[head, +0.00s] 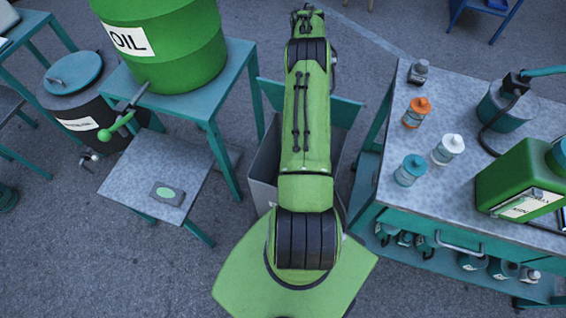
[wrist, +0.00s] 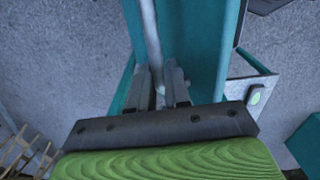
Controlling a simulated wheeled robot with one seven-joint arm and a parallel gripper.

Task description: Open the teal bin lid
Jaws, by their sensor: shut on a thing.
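The grey bin (head: 262,178) stands on the floor between the low table and the right workbench. Its teal lid (head: 345,112) shows on both sides of my arm at the bin's far side. My arm hides the lid's middle, and I cannot tell its exact angle. In the wrist view, the teal lid (wrist: 205,45) lies beyond my gripper (wrist: 161,88). The fingers are shut on a thin grey bar (wrist: 151,40), which looks like the lid's handle.
A green oil drum (head: 170,50) sits on a teal stand at the left. Below it is a low table (head: 150,150) with a green-topped pad (head: 167,193). The right workbench (head: 400,205) carries bottles and a green canister (head: 520,178), close to the bin.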

